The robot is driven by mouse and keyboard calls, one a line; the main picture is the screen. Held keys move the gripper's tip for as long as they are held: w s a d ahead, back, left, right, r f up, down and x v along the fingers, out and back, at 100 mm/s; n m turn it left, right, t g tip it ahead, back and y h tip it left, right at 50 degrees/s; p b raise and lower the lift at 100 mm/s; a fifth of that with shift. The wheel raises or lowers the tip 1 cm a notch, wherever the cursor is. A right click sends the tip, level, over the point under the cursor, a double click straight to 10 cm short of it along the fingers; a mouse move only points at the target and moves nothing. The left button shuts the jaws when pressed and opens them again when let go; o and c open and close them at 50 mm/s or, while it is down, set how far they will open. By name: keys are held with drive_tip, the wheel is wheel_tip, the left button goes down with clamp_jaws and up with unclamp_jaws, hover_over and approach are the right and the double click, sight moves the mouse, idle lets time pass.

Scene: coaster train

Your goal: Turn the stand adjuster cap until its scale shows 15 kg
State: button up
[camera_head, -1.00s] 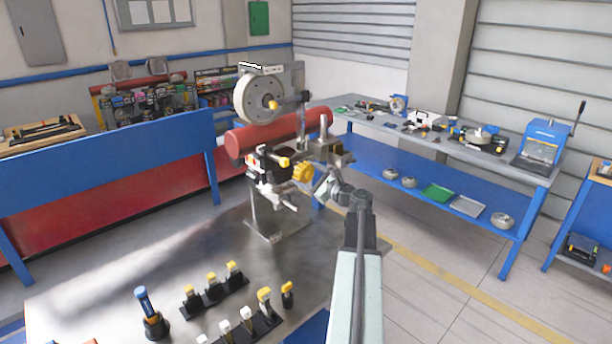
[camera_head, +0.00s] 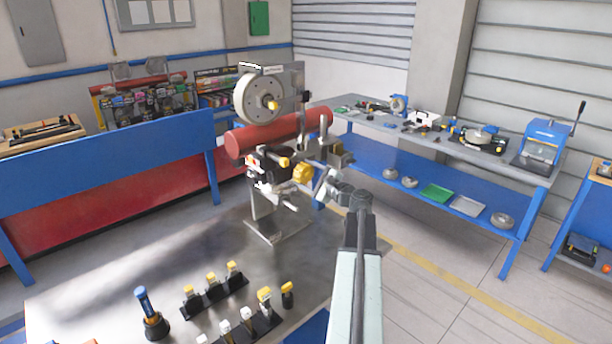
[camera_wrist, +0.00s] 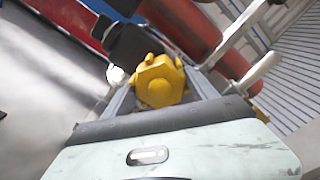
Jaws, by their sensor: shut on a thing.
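The yellow lobed cap (camera_head: 302,173) sits on the right side of the metal stand, below the red cylinder. In the wrist view the cap (camera_wrist: 160,80) lies between the two grey fingers. My gripper (camera_head: 315,178) comes from the lower right and is shut on the cap; it also shows in the wrist view (camera_wrist: 163,88). The fingers partly hide the cap's sides. The stand's foot (camera_head: 277,228) rests on the metal table. No scale reading or kg mark is legible in either view.
The red cylinder (camera_head: 280,133) and a pale wheel (camera_head: 258,98) are above the cap. A silver lever (camera_head: 283,198) sticks out below it. Several yellow-topped pieces (camera_head: 212,288) and a blue-handled tool (camera_head: 147,312) stand at the table's front. The metal table between is clear.

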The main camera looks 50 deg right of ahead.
drive_tip(key=o, duration=1.4)
drive_tip(key=shift+c, duration=0.2)
drive_tip(key=s, duration=0.7)
drive_tip(key=shift+s+a, duration=0.3)
drive_tip(key=shift+s, duration=0.1)
drive_tip(key=shift+f, duration=0.1)
